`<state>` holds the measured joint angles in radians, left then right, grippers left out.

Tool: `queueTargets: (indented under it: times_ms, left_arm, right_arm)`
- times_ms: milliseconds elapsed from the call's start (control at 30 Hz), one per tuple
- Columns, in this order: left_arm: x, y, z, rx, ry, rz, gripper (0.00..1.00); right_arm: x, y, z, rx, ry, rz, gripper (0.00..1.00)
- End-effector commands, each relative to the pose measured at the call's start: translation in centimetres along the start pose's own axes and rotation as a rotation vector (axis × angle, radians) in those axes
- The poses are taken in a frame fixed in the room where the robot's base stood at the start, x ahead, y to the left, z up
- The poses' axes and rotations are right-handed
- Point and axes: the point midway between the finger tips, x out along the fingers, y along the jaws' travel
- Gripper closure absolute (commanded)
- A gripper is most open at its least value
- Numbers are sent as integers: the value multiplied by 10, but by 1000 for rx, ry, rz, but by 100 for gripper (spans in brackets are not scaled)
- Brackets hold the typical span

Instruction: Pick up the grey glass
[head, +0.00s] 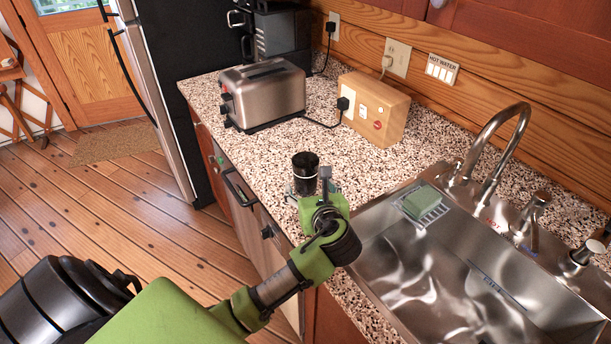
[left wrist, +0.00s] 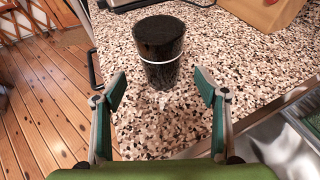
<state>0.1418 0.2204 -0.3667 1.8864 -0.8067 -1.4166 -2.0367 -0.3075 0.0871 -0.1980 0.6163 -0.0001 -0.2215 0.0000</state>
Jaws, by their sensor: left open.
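The grey glass (head: 305,171) looks dark, nearly black, and stands upright on the speckled counter, left of the sink. In the left wrist view the glass (left wrist: 160,50) shows a thin light band around it. My left gripper (head: 308,190) is at the near side of the glass in the head view. In the left wrist view its two green fingers (left wrist: 160,98) are spread wide, with bare counter between them. The glass stands beyond the fingertips, roughly centred between them, and nothing is held. My right gripper is not in view.
A steel toaster (head: 263,93) and a wooden box (head: 375,108) with a plugged cord stand behind the glass. The steel sink (head: 460,270) with its curved faucet (head: 500,145) and a green sponge (head: 422,203) lies right. The counter around the glass is clear.

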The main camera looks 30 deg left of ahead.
Motion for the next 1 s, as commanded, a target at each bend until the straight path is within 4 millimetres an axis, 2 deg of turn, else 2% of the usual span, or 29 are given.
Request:
queueTargets:
  times_ms: [67, 167, 333, 600, 933, 967, 1000]
  left_arm:
    - [12, 0, 0, 2, 0, 1, 34]
    - [20, 0, 0, 1, 0, 1, 34]
    - [31, 0, 2, 1, 1, 1, 34]
    - [67, -2, 3, 1, 1, 1, 34]
    - [74, -2, 3, 0, 1, -1, 34]
    - [74, -2, 3, 0, 1, -1, 39]
    - [74, -2, 2, 0, 1, -1, 50]
  right_arm:
    - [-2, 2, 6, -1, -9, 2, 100]
    - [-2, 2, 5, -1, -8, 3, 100]
    - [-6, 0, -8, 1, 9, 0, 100]
    - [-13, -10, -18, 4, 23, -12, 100]
    - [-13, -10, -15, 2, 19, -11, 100]
    - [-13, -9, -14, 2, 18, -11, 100]
    - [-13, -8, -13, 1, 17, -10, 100]
